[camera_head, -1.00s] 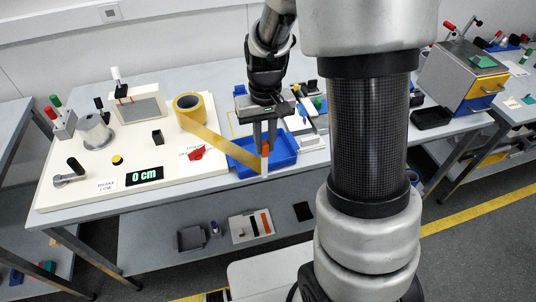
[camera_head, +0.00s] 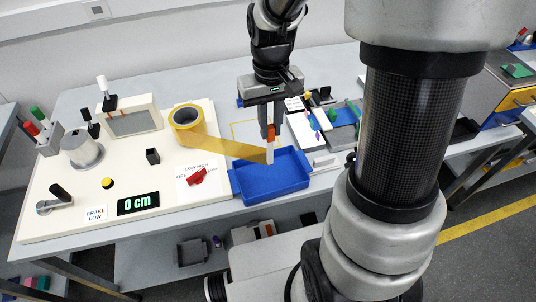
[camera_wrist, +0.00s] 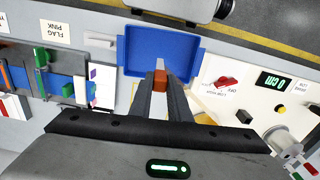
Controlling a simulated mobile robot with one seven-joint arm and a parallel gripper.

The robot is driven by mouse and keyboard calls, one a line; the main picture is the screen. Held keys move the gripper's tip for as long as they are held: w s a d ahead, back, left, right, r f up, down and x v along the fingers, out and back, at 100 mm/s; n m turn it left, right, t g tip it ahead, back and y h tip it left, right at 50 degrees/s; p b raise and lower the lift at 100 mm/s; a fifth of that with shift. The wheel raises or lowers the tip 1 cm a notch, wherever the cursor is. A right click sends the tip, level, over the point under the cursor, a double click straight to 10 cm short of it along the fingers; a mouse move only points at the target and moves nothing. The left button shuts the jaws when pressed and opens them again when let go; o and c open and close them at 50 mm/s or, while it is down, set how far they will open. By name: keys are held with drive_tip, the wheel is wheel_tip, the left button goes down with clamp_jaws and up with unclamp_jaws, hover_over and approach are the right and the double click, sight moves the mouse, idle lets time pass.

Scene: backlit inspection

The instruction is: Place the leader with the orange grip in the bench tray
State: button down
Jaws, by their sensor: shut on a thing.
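My gripper (camera_head: 271,128) is shut on the orange grip (camera_head: 271,134), pointing down. A pale piece hangs below the grip, at the end of the amber leader (camera_head: 235,148), which runs slack-free from the yellow roll (camera_head: 187,117) on the white panel. The blue bench tray (camera_head: 274,196) is empty and sits at the panel's right edge. In the head view the leader's end overlaps the tray's back part; its height above the floor is unclear. In the wrist view, the orange grip (camera_wrist: 160,78) is between the fingers, near the tray's (camera_wrist: 135,68) lower edge.
The white panel (camera_head: 110,180) carries a red knob (camera_head: 196,176), a "0 cm" display (camera_head: 138,204), a crank and a black block. Right of the tray lie a white sheet and small coloured parts (camera_head: 318,122). A grey box (camera_head: 510,85) stands far right.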

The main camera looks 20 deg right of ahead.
sight(271, 140)
wheel_tip(271, 140, down, 8)
drive_tip(key=shift+s+r, duration=0.1)
drive_tip(key=shift+r, duration=0.15)
drive_tip(key=shift+f, duration=0.2)
drive_tip(key=c, duration=1.7)
unclamp_jaws()
drive_tip(key=shift+o, duration=0.2)
